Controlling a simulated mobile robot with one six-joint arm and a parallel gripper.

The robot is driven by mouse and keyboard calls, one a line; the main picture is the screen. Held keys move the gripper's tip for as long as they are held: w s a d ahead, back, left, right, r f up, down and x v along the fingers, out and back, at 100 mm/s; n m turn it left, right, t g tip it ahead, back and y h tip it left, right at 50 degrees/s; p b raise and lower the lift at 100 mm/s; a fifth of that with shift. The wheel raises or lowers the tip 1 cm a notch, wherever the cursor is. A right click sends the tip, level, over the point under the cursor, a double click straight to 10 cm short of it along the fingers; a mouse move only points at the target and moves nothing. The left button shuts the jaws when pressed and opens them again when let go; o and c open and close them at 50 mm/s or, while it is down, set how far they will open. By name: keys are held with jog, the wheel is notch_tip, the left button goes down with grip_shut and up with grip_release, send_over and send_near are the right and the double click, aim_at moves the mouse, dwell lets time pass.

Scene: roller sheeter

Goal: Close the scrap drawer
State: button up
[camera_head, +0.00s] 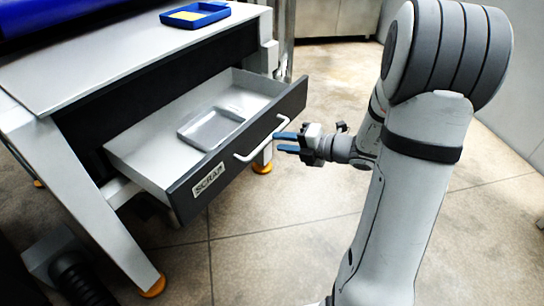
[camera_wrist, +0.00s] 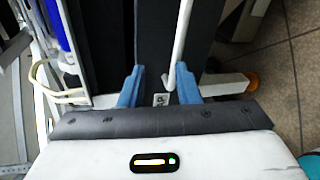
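The scrap drawer (camera_head: 225,165) is pulled out of the machine, with a dark front, a white "SCRAP" label (camera_head: 208,178) and a pale interior. Its white bar handle (camera_head: 262,141) runs along the front and also shows in the wrist view (camera_wrist: 181,42). My gripper (camera_head: 279,142) is at the right half of the handle, its blue fingers pointing at the drawer front. In the wrist view my fingers (camera_wrist: 159,86) are apart, with the handle's near end between them, closer to the right finger. Whether a finger touches the handle cannot be told.
A shallow grey tray (camera_head: 210,128) lies in the drawer. A blue tray (camera_head: 195,14) with something yellow sits on the machine's top (camera_head: 110,60). A machine leg with an orange foot (camera_head: 262,168) stands behind the drawer's right end. The tiled floor in front is clear.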

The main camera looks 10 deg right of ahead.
aim_at(269, 141)
jog(key=w+a+f+m+b, duration=0.1)
jog(key=w, duration=0.1)
jog(key=w+a+f+m+b, duration=0.1)
jog(key=w+f, duration=0.1)
jog(key=w+a+f+t+b, duration=0.1)
jog(key=w+b, duration=0.1)
jog(key=shift+w+a+f+m+h, duration=0.15)
jog(key=shift+w+f+m+h, duration=0.15)
jog(key=shift+w+m, duration=0.1)
jog(key=shift+r, duration=0.1)
grip_shut()
